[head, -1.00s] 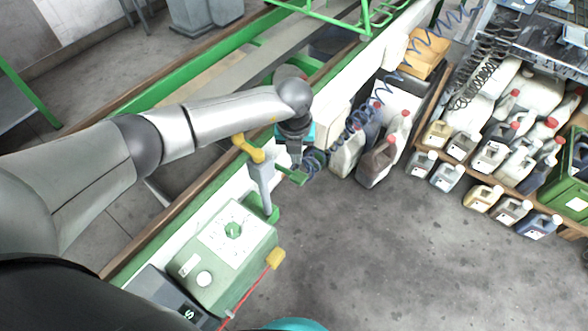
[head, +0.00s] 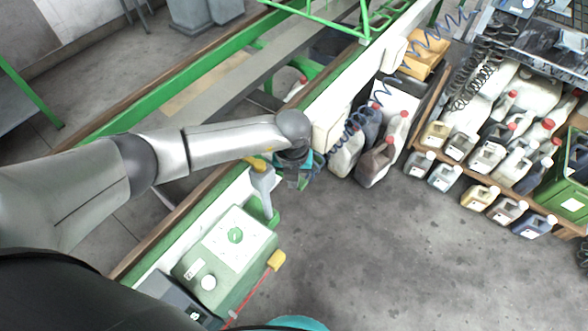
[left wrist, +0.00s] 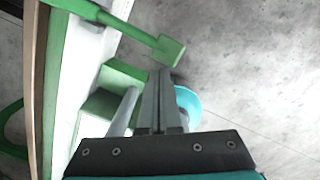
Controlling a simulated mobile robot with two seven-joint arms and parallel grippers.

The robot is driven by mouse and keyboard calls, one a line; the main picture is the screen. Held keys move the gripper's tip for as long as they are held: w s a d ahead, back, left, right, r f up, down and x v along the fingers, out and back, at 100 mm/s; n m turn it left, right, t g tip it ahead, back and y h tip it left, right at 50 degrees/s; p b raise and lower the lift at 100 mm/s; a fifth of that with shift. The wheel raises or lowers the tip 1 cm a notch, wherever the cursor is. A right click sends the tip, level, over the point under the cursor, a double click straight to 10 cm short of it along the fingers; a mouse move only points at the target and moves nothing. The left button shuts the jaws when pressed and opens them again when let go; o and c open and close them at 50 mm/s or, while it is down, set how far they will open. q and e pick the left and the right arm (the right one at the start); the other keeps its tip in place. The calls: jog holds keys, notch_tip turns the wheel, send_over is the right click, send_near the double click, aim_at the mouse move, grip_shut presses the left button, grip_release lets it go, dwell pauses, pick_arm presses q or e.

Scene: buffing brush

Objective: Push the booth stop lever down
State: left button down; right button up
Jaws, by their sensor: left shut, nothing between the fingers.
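A green lever-like bar with a flat square end (left wrist: 168,50) sticks out from the bench side in the left wrist view; I cannot tell for sure that it is the booth stop lever. My left gripper (left wrist: 160,75) is shut and empty, its tips close to that flat end; contact is unclear. In the head view the left gripper (head: 302,184) points down beside the bench, and the green bar is mostly hidden behind it. A grey post lever (head: 262,187) with a yellow top stands just left of the gripper, its top partly covered by my arm.
A green control box (head: 232,248) with a dial stands below the post. A red rod with a yellow knob (head: 276,260) leans beside it. Several jugs (head: 375,162) stand to the right of the gripper. The grey floor (head: 385,255) in front is clear.

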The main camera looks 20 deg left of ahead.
pick_arm(q)
notch_tip(320, 180, up, 15)
jog(key=s+p, duration=0.1)
jog(key=p, duration=0.1)
jog(key=shift+s+d+f, duration=0.15)
jog(key=shift+s+d, duration=0.05)
jog(key=shift+s, duration=0.05)
dwell(0.4)
